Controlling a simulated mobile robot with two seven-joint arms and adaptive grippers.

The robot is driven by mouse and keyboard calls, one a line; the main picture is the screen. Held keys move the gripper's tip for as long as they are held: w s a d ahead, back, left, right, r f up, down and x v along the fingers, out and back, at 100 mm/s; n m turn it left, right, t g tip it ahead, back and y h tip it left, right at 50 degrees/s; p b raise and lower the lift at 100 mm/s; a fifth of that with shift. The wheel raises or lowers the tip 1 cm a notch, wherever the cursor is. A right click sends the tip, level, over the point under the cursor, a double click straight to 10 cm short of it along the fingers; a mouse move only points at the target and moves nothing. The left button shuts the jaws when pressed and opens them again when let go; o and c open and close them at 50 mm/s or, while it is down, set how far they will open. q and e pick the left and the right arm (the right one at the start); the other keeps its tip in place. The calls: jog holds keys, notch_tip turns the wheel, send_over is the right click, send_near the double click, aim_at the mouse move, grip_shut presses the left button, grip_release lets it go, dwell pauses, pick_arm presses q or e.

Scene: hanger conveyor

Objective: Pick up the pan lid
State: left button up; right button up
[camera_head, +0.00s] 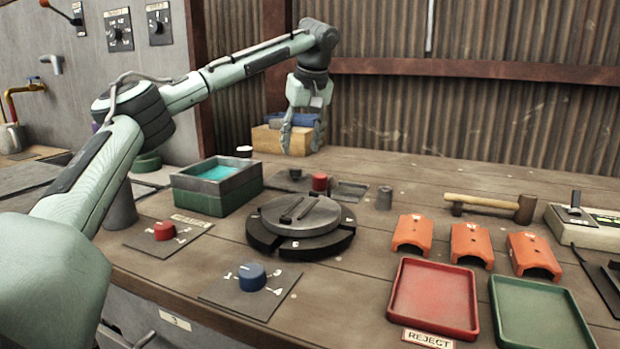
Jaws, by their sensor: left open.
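A round grey lid (324,222) with a dark bar-like handle on top lies flat on a black round base (270,240) near the middle of the workbench; it looks like the pan lid. My left gripper (301,150) hangs from the arm with its fingers pointing down, apart and empty. In the picture it is above the lid, in front of the boxes at the back. It is not touching the lid. My right gripper is out of the picture.
A green box (215,203) stands left of the lid. A red knob (164,230) and a blue knob (252,276) sit in front. Orange covers (412,232), a hammer (490,203), a red tray (434,297) and a green tray (541,313) occupy the right. A corrugated wall closes the back.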

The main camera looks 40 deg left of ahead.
aim_at(296, 168)
pick_arm(q)
jog(key=x, duration=0.7)
jog(key=shift+s+d+f, duration=0.1)
jog(key=shift+s+f, duration=0.15)
jog(key=shift+s, duration=0.05)
jog(key=shift+c, duration=0.4)
jog(key=c, duration=1)
grip_shut()
jog(key=shift+r, duration=0.15)
